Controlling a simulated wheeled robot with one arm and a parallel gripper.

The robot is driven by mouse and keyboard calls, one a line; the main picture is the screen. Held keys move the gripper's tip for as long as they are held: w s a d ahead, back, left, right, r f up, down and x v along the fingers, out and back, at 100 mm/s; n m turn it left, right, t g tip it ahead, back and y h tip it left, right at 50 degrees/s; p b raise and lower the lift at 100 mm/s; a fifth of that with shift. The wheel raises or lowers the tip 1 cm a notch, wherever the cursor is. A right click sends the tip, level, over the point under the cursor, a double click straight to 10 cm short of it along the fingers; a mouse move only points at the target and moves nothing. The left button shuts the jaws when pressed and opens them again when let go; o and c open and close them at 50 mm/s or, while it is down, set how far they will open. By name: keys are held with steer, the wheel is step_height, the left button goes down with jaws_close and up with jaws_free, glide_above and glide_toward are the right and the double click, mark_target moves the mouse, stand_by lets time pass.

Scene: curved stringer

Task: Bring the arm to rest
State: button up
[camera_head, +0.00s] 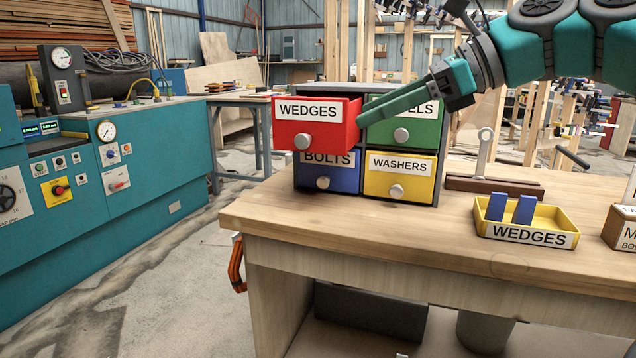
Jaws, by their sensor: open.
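My teal arm reaches in from the upper right. My gripper (364,110) is open, its fingers pointing left and slightly down. The fingertips show beside the right edge of the red WEDGES drawer (345,135); I cannot tell whether they touch it. The red drawer sticks out of the small drawer cabinet (447,165). The green drawer (425,132) is partly hidden behind the fingers, so only the end of its label shows. The blue BOLTS drawer (345,179) and the yellow WASHERS drawer (376,186) sit below and look shut.
On the wooden workbench (370,228), a yellow WEDGES tray (487,229) holds two blue wedges (510,208). A brown block with a grey lever (492,185) stands behind it. A brown labelled bin (618,232) is at the right edge. A teal machine (150,160) stands left, across open floor.

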steer(key=s+a+f+n+g+h, duration=0.1)
steer(key=s+a+f+n+h, duration=0.15)
steer(key=f, duration=0.55)
steer(key=s+a+f+n+g+h, duration=0.1)
steer(key=s+f+n, duration=0.3)
steer(key=f, duration=0.3)
steer(key=s+a+f+n+g+h, duration=0.15)
steer(key=s+f+n, duration=0.25)
steer(key=f, duration=0.4)
steer(key=s+d+f+n+g+h, duration=0.1)
steer(key=s+d+f+n+h, duration=0.2)
steer(key=s+f, duration=0.5)
steer(key=s+d+f+n+g+h, duration=0.1)
steer(key=s+d+f+n+h, duration=0.3)
steer(key=f, duration=0.9)
steer(key=s+d+n, duration=0.2)
steer(key=s+d, duration=0.2)
steer(key=s, duration=0.1)
steer(key=shift+s+d, duration=0.3)
